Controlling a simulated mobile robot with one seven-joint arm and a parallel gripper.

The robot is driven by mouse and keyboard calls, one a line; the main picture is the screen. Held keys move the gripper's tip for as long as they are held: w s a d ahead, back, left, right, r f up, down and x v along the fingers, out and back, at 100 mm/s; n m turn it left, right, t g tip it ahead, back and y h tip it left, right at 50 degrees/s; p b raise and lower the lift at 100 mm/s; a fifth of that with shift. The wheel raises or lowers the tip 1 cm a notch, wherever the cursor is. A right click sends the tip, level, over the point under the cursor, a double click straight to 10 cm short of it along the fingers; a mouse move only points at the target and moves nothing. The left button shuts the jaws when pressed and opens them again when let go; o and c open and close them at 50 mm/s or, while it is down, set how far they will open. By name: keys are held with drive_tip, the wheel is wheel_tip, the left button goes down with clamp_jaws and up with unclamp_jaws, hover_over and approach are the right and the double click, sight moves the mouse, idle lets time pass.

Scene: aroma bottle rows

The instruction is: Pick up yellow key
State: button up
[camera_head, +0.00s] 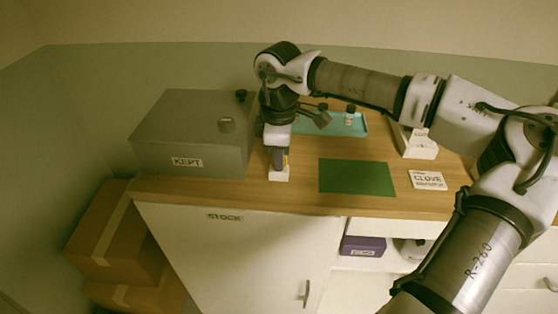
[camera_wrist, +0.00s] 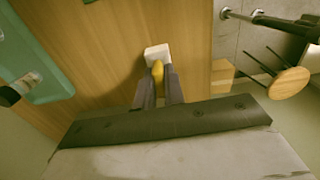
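The yellow key (camera_wrist: 157,71) is in the wrist view, between the two fingers of my gripper (camera_wrist: 158,76). It stands at a small white block (camera_wrist: 157,52), which hides its lower end. In the head view the white block (camera_head: 279,174) rests near the front edge of the counter, directly below my gripper (camera_head: 281,160). Only a sliver of yellow shows there beside the fingers. The fingers lie close on both sides of the key. I cannot tell whether they touch it.
A grey box labelled KEPT (camera_head: 190,140) stands close left of my gripper. A green mat (camera_head: 356,177) lies to the right, with a CLOVE card (camera_head: 427,180) beyond it. A teal tray (camera_head: 345,126) with bottles is behind. A STOCK cabinet (camera_head: 240,250) is below.

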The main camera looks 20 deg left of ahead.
drive_tip(key=shift+r, duration=0.1)
clamp_jaws()
wheel_tip(320, 180, up, 20)
drive_tip(key=b, duration=0.2)
drive_tip(key=shift+a, duration=0.1)
idle(0.9)
